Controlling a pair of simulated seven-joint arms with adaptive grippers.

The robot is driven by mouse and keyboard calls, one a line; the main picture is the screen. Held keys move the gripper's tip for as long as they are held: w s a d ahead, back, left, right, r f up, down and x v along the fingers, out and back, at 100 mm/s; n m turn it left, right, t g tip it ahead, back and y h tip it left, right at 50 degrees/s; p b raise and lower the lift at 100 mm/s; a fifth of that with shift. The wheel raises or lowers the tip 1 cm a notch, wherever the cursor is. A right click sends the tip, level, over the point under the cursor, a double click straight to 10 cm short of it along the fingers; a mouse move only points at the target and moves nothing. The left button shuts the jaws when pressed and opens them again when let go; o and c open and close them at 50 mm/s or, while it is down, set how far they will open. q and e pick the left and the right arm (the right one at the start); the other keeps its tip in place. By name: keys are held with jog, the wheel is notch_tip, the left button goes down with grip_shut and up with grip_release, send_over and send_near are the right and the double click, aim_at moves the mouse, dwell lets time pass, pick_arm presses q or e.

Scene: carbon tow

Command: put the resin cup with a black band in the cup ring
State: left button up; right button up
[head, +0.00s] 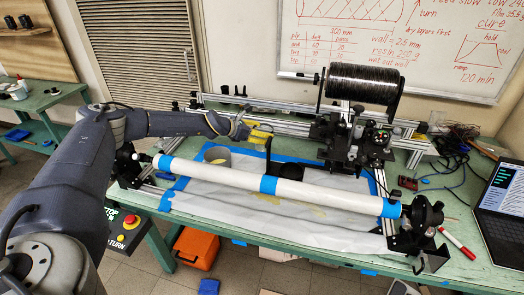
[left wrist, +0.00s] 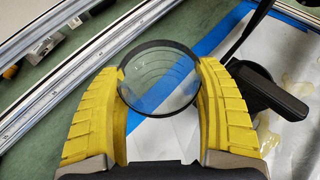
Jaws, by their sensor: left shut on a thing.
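My left gripper (head: 260,134) is above the back edge of the white sheet in the head view. In the left wrist view its yellow fingers (left wrist: 160,95) are shut on a clear resin cup with a black band around its rim (left wrist: 158,47). Blue tape shows through the cup. A second clear cup with a dark rim (head: 217,155) stands on the sheet to the left. A black fixture (head: 289,169) stands behind the white tube; its bar also shows in the left wrist view (left wrist: 270,93). I cannot tell whether it is the cup ring. My right gripper is not in view.
Metal rails (left wrist: 85,85) run along the back. A laptop (head: 503,205) sits far right.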

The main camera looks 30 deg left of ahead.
pick_arm(q)
jog(key=shift+f, duration=4.3)
jog(key=shift+f, duration=0.15)
jog(key=o, duration=1.4)
jog(key=shift+c, duration=0.2)
jog(key=shift+r, duration=0.2)
jog(key=v, duration=1)
jog(key=shift+o, duration=0.5)
jog(key=shift+v, duration=0.95)
